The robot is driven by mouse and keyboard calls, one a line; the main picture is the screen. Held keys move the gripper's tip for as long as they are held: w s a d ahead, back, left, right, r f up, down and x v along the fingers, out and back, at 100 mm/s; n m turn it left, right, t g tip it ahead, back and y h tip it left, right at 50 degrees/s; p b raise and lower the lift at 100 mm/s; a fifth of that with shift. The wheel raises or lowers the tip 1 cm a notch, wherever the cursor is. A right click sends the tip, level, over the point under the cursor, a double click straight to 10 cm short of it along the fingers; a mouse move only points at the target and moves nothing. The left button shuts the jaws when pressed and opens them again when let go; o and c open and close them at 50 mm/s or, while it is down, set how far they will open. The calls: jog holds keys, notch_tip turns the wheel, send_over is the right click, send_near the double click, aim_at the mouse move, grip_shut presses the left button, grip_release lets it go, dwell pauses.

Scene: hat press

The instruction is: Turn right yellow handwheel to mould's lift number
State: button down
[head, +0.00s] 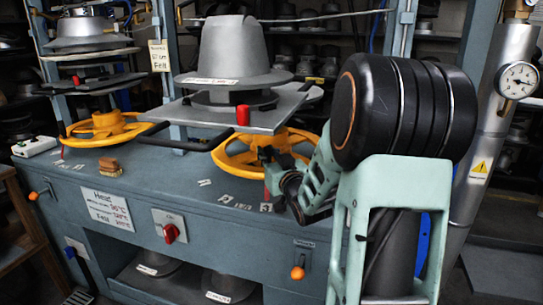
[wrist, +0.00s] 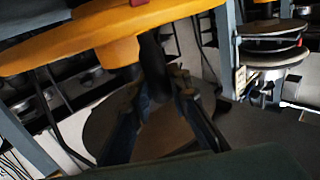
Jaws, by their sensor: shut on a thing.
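The right yellow handwheel (head: 231,153) lies flat under the right press plate (head: 190,113); its right side is partly behind my gripper. My gripper (head: 268,157) is at the wheel's right front. In the wrist view, the wheel (wrist: 85,42) fills the upper left, and my gripper (wrist: 157,92) is shut around a dark upright peg (wrist: 152,58) below the wheel. The grey hat-shaped mould (head: 233,47) stands on the plate, with a white label (head: 208,81) too small to read. Number tags lie on the bench around the wheel; one tag (head: 265,207) seems to read 3.
A second yellow handwheel (head: 98,130) is at the left press. The blue-grey bench (head: 150,185) carries a wooden brush (head: 110,164) and a white box (head: 34,146). A red knob (head: 243,115) stands at the plate's front edge. A pipe with a gauge (head: 518,80) is at right.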

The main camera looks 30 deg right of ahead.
jog(key=shift+a, duration=0.2)
jog(key=c, duration=1.8)
grip_release()
jog(key=shift+d, duration=0.1)
jog(key=shift+s, duration=0.1)
jog(key=s+a, duration=0.1)
jog(key=s, duration=1)
jog(key=shift+s+a, duration=0.25)
jog(key=shift+s, duration=0.1)
